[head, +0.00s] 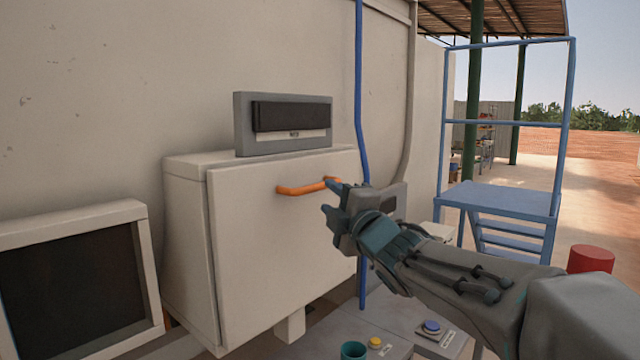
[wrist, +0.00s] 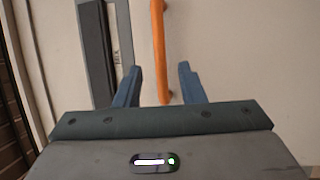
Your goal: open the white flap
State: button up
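The white flap (head: 270,245) is the front of a white box on the wall and looks closed. An orange bar handle (head: 303,188) runs across its upper part. My gripper (head: 328,196) is at the right end of the handle, in front of the flap. In the wrist view the orange handle (wrist: 158,50) reaches in between the two blue fingers of my gripper (wrist: 158,82), with a gap on each side. The fingers are apart and open. Whether they touch the flap cannot be told.
A grey panel with a dark window (head: 290,118) stands above the box. A framed dark screen (head: 75,275) is at the left. A blue pipe (head: 359,90) runs down the wall behind my gripper.

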aim_at(319, 188)
jog(key=p+x, duration=0.1)
jog(key=x, duration=0.5)
jog(key=shift+w+a+p, duration=0.15)
jog(key=shift+w+p, duration=0.1)
jog(key=shift+p, duration=0.05)
